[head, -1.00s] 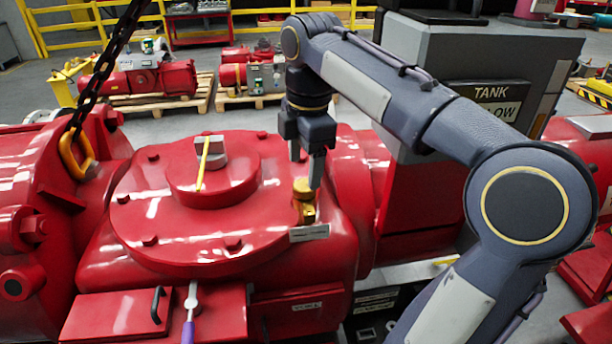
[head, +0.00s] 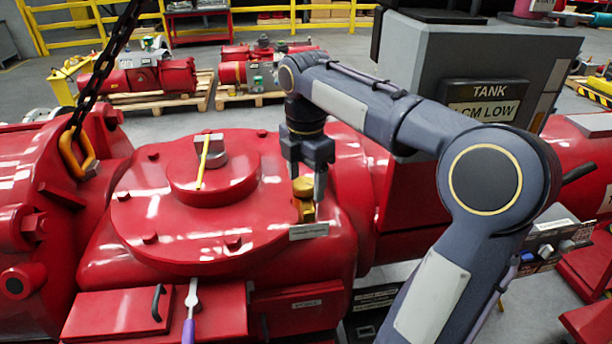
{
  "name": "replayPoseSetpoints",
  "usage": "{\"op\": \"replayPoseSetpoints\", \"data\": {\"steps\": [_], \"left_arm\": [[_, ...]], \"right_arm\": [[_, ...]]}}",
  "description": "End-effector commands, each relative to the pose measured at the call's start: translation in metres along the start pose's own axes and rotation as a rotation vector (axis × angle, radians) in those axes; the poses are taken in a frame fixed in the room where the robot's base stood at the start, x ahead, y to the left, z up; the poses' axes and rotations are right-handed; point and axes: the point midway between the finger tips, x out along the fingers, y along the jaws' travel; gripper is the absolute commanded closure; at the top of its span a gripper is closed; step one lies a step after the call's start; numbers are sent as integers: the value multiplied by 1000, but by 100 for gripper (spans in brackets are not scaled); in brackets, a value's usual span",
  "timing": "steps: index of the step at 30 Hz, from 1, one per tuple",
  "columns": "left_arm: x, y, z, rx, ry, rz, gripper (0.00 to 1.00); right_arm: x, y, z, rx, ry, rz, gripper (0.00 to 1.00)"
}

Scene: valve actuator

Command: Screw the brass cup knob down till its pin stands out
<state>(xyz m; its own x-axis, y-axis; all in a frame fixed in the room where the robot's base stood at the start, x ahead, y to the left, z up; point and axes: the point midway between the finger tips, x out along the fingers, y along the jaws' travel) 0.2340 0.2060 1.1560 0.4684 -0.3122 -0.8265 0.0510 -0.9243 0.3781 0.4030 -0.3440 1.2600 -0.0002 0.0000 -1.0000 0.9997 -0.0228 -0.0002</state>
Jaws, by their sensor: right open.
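The brass cup knob (head: 303,187) stands on a brass fitting at the right edge of the red actuator housing (head: 130,215). My right gripper (head: 307,186) points down over the knob. Its jaws are open; one finger shows to the right of the knob and the other shows in part behind or beside it. I cannot tell whether the fingers touch the knob. A pin cannot be made out. My left gripper does not show.
A small label plate (head: 309,231) sits just below the knob. A raised hub with a yellow pointer (head: 203,160) is on the cover to the left. A chain with a yellow hook (head: 78,155) hangs at the far left. A grey tank cabinet (head: 480,60) stands behind my right arm.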

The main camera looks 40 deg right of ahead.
Motion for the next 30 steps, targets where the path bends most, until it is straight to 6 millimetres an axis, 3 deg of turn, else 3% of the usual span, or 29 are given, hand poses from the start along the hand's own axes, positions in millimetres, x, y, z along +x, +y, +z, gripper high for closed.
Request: {"op": "replayPoseSetpoints", "data": {"steps": [4, 14, 23, 30], "left_arm": [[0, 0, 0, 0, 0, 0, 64], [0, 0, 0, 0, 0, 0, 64], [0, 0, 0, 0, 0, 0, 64], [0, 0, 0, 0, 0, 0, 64]], "right_arm": [[0, 0, 0, 1, 0, 0, 36], [0, 0, 0, 1, 0, 1, 79], [-1, 0, 0, 36, 0, 1, 79], [-1, -1, 0, 168, 0, 1, 79]]}}
